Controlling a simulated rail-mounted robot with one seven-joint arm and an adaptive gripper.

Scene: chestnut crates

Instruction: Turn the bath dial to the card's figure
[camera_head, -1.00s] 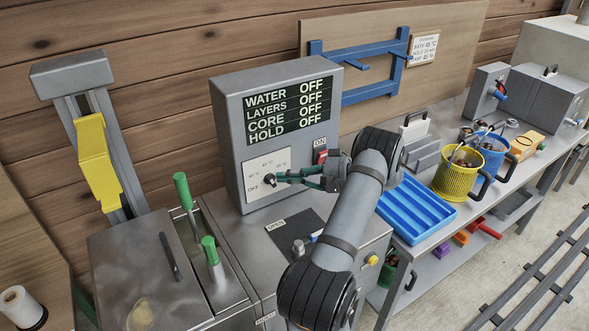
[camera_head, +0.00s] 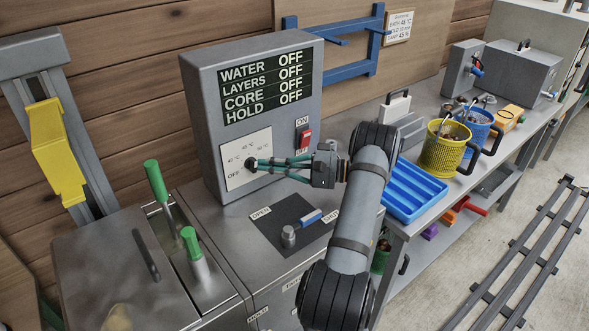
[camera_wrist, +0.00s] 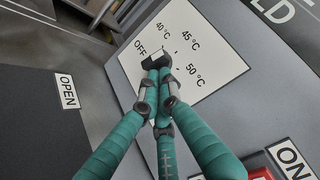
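The bath dial is a small black knob (camera_head: 250,163) on a white plate (camera_head: 235,179) on the grey control box. The plate is marked OFF, 40, 45 and 50 °C. In the wrist view the dial (camera_wrist: 152,54) sits by the OFF mark, partly hidden by my fingertips. My gripper (camera_head: 260,165) has green fingers drawn close together around the dial; they also show in the wrist view (camera_wrist: 157,72). The card (camera_head: 398,27) on the back board reads bath 45 °C; its smaller lines are hard to read. The display (camera_head: 267,87) reads OFF for water, layers, core and hold.
A red ON/OFF switch (camera_head: 304,138) is right of the dial plate. A dark panel (camera_head: 292,222) with a blue-tipped lever lies below. Green-handled levers (camera_head: 155,180) stand at left. A blue tray (camera_head: 413,190) and a yellow basket (camera_head: 445,150) are on the right bench.

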